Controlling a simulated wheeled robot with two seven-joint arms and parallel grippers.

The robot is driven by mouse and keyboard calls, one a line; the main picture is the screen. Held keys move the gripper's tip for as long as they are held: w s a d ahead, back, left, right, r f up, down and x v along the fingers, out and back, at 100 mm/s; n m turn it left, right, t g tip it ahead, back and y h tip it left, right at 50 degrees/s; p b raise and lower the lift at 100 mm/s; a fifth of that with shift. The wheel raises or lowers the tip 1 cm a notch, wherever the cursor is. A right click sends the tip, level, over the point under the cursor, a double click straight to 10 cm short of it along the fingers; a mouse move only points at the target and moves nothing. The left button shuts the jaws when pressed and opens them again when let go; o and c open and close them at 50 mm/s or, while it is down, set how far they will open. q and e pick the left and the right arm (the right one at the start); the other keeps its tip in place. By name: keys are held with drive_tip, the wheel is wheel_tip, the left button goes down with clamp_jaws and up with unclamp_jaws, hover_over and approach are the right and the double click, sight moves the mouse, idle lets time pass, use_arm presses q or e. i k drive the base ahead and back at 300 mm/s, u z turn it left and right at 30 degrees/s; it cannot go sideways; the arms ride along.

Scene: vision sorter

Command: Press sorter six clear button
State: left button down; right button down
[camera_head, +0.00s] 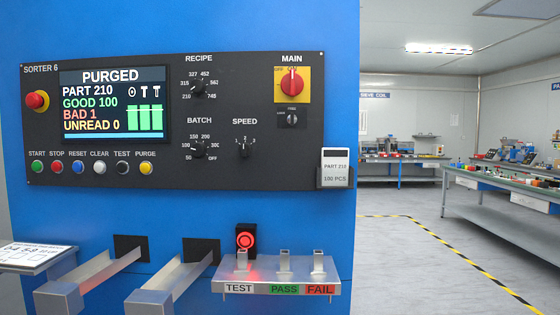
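The sorter six control panel (270,145) is a black plate on a blue cabinet. The clear button (99,168) is white, in the lower row under the label CLEAR. It sits between the blue reset button (78,168) and the black test button (122,168). The display (113,104) reads PURGED, PART 210, GOOD 100, BAD 1, UNREAD 0. Neither of my grippers shows in the head view.
Two metal chutes (95,280) stick out below the panel. A shelf (265,287) labelled TEST, PASS and FAIL stands beside them under a red-lit sensor (245,240). A red emergency knob (37,100) is at the left. Open floor and workbenches lie to the right.

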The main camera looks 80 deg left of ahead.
sight(98, 167)
drive_tip(key=k, duration=0.35)
drive_tip(key=u, duration=2.3)
